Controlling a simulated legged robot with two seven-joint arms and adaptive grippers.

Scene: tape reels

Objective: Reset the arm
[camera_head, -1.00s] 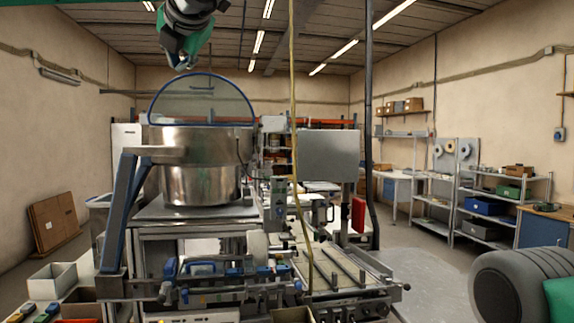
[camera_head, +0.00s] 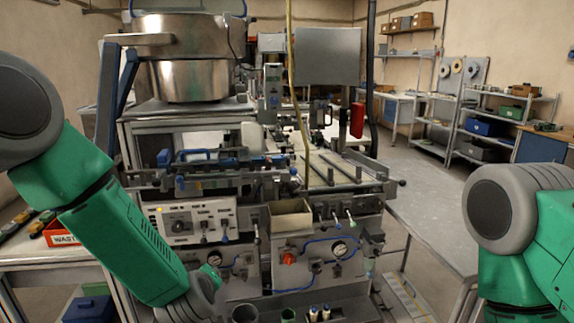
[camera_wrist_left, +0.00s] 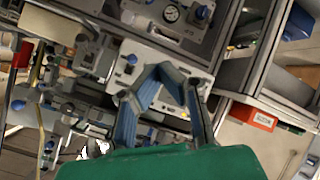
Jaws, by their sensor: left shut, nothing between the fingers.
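My left arm (camera_head: 110,225) comes in from the left in the head view, green with grey joints, and slopes down to the bottom edge in front of the machine. Its gripper does not show clearly there. In the left wrist view my left gripper (camera_wrist_left: 162,73) has its two blue-grey fingers meeting at the tips, with nothing held. The machine's front panel lies behind the fingers. My right arm (camera_head: 535,225) shows at the right edge of the head view. Its gripper is out of view.
The machine (camera_head: 280,185) with a steel bowl (camera_head: 190,75) fills the middle, its front panel carrying knobs and gauges. Shelves (camera_head: 490,115) stand back right.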

